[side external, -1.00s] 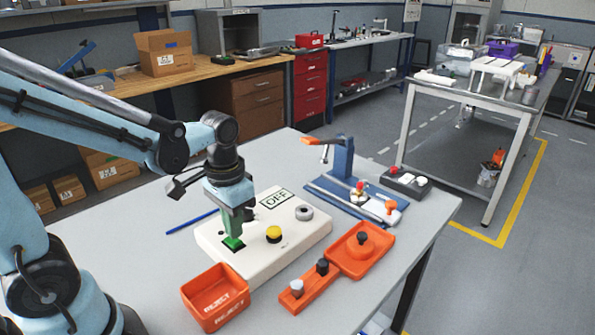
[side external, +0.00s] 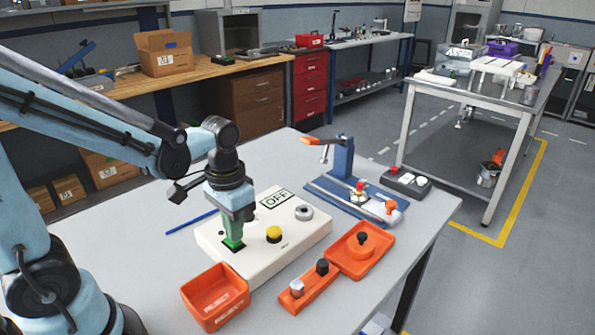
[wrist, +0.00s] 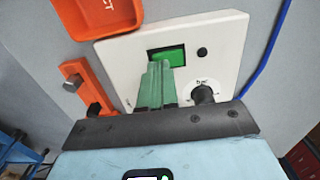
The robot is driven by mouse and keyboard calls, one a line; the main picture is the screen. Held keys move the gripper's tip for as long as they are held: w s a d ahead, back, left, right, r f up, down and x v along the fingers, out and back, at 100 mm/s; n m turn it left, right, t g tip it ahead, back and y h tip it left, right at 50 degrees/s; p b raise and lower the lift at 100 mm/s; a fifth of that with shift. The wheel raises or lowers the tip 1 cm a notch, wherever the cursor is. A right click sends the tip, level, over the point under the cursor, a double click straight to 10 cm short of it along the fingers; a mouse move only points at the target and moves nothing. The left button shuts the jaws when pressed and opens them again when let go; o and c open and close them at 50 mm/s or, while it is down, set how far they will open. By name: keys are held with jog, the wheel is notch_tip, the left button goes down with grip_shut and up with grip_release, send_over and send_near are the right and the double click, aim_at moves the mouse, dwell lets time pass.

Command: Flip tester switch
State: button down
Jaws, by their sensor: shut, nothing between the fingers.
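In the wrist view the fingertips (wrist: 161,68) lie over the near edge of the green switch (wrist: 172,55) on the white box (wrist: 222,38). I cannot tell whether they touch. The fingers hide part of the switch.
An orange REJECT bin (side external: 216,297) stands in front of the box. An orange holder (side external: 309,287) and an orange tray (side external: 361,250) lie to the right. A blue clamp fixture (side external: 345,175) stands behind, and a blue pen (side external: 191,222) lies left of the box.

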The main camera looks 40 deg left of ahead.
aim_at(237, 245)
jog(key=shift+f, duration=0.6)
dwell(0.3)
jog(key=shift+r, duration=3.5)
jog(key=t, duration=0.2)
jog(key=d+r+t, duration=0.1)
jog(key=t, duration=0.4)
jog(key=shift+d+r, duration=0.25)
jog(key=shift+d, duration=0.05)
jog(key=c, duration=1.8)
grip_release()
